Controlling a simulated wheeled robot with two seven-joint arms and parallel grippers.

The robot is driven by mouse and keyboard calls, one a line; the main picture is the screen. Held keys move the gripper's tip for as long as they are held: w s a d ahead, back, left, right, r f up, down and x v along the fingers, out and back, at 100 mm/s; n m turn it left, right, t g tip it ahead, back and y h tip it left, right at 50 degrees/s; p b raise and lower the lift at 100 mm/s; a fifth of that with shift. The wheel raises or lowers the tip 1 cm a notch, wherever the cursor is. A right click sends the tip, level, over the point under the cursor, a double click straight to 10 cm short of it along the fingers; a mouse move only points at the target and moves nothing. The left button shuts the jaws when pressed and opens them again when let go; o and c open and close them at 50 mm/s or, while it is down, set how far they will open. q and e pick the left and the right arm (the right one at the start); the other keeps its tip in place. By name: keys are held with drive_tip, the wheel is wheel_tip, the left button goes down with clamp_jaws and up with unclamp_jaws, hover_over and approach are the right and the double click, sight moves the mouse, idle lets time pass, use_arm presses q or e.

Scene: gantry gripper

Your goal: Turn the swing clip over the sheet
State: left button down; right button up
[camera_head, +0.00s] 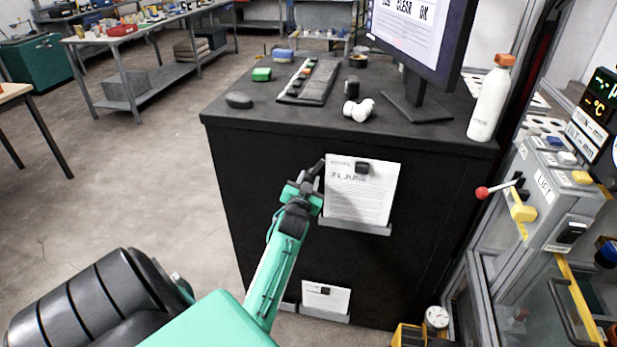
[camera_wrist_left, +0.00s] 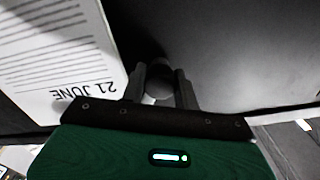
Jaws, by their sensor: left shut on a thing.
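A white printed sheet (camera_head: 360,205) marked "21 JUNE" stands against the black cabinet's front, in a grey ledge, with a black clip (camera_head: 362,168) at its top. My left gripper (camera_head: 315,174) is at the sheet's upper left edge. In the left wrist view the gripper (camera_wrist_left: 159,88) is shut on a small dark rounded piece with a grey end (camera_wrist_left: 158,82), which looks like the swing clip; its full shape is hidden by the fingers. The sheet (camera_wrist_left: 60,60) is beside the fingers there, and the held piece appears off its face. My right gripper is not in view.
The black cabinet (camera_head: 235,190) carries a monitor (camera_head: 425,30), a white bottle (camera_head: 490,100) and small items. A second, lower sheet (camera_head: 326,297) hangs near the floor. A control panel (camera_head: 545,190) with a red-knobbed lever stands at right. Floor at left is open.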

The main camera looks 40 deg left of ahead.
use_arm(q)
drive_tip(key=m, duration=0.3)
drive_tip(key=m+p, duration=0.1)
drive_tip(key=m, duration=0.7)
drive_tip(key=shift+m, duration=0.3)
idle(0.3)
drive_tip(key=c, duration=1.1)
unclamp_jaws()
drive_tip(key=shift+o, duration=0.2)
drive_tip(key=shift+s, duration=0.1)
